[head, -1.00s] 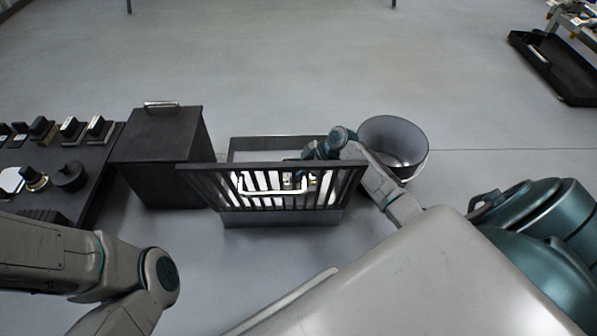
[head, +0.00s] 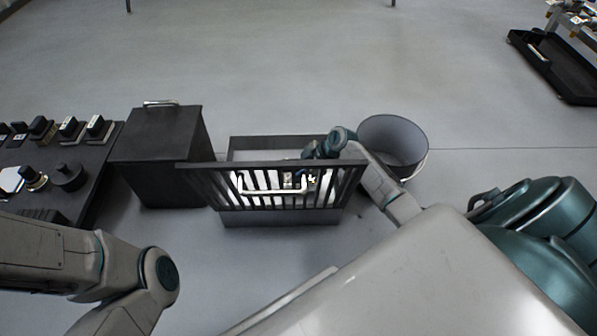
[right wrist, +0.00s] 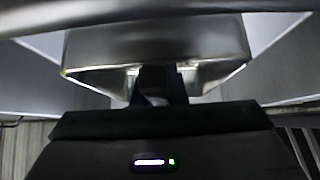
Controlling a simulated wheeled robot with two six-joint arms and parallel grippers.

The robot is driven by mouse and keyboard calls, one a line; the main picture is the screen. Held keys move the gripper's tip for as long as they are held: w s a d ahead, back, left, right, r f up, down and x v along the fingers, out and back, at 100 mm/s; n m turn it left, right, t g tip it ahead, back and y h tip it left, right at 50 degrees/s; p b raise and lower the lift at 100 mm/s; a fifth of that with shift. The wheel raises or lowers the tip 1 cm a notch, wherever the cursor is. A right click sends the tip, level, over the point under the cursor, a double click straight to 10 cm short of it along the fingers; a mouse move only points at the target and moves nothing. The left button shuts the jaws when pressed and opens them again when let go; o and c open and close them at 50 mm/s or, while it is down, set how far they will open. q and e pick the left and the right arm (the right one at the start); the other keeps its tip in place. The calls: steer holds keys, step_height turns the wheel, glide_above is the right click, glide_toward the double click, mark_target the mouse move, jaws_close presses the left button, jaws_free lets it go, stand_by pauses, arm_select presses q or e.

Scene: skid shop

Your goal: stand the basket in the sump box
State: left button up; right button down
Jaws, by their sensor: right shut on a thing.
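The basket (head: 222,192) is a dark slatted frame with a pale bar handle (head: 262,191), in the middle of the head view. It overlaps the grey sump box (head: 280,142) behind and below it. I cannot tell how much of it is inside the box. My right gripper (head: 302,181) is at the handle, shut on the basket, partly hidden by its own wrist. In the right wrist view, the dark fingers (right wrist: 160,86) meet at a pale metal part, and the basket's slats show at the lower corners. My left arm is at lower left; its gripper is out of view.
A dark lidded box (head: 158,140) stands close left of the sump box. A grey bucket (head: 393,140) stands close to its right, beside my right arm. A dark table (head: 90,165) with small parts is at far left. Open floor lies beyond.

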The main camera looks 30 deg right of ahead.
steer(key=shift+f, duration=0.25)
stand_by(0.4)
steer(key=shift+f, duration=0.25)
steer(key=c, duration=0.9)
jaws_free()
